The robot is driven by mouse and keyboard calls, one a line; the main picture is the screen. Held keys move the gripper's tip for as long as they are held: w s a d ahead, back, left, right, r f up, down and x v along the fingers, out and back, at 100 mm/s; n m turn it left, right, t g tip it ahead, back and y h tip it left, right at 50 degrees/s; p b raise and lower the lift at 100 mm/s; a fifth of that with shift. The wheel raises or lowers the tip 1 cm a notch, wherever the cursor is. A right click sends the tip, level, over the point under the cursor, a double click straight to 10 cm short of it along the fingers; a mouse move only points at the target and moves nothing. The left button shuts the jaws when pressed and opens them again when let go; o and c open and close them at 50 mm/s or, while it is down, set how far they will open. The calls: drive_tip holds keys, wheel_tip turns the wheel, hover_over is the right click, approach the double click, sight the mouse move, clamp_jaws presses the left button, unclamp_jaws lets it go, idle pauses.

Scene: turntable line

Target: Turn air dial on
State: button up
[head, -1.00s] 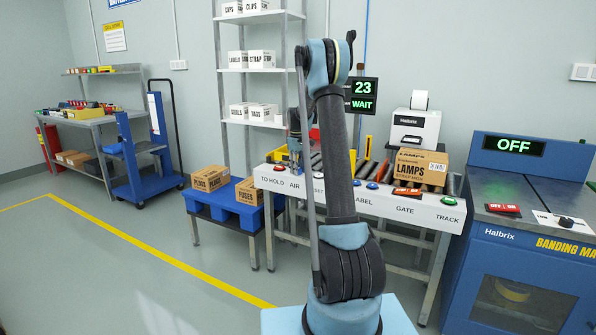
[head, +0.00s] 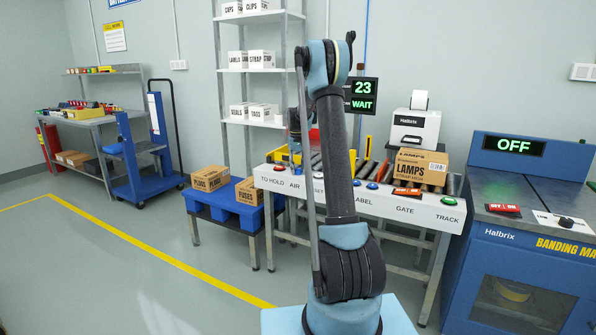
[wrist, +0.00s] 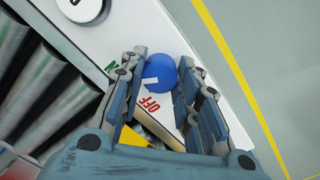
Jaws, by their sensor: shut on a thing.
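The air dial (wrist: 161,73) is a round blue knob on a white panel, seen in the wrist view. A short white mark on it points to the lower left, between a partly hidden green label and the red OFF label (wrist: 150,104). My gripper (wrist: 162,66) is shut on the dial, with one finger on each side.
Metal rollers (wrist: 55,100) lie left of the panel in the wrist view. In the head view a LAMPS box (head: 418,171) stands on the line, and coloured buttons sit along the panel. A blue banding machine (head: 520,240) is at right. A display (head: 362,95) reads 23 WAIT.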

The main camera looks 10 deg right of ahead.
sight(297, 169)
idle(0.3)
drive_tip(key=o, duration=1.1)
drive_tip(key=shift+r, duration=0.1)
wheel_tip(297, 169, up, 12)
drive_tip(key=shift+a+f, duration=0.15)
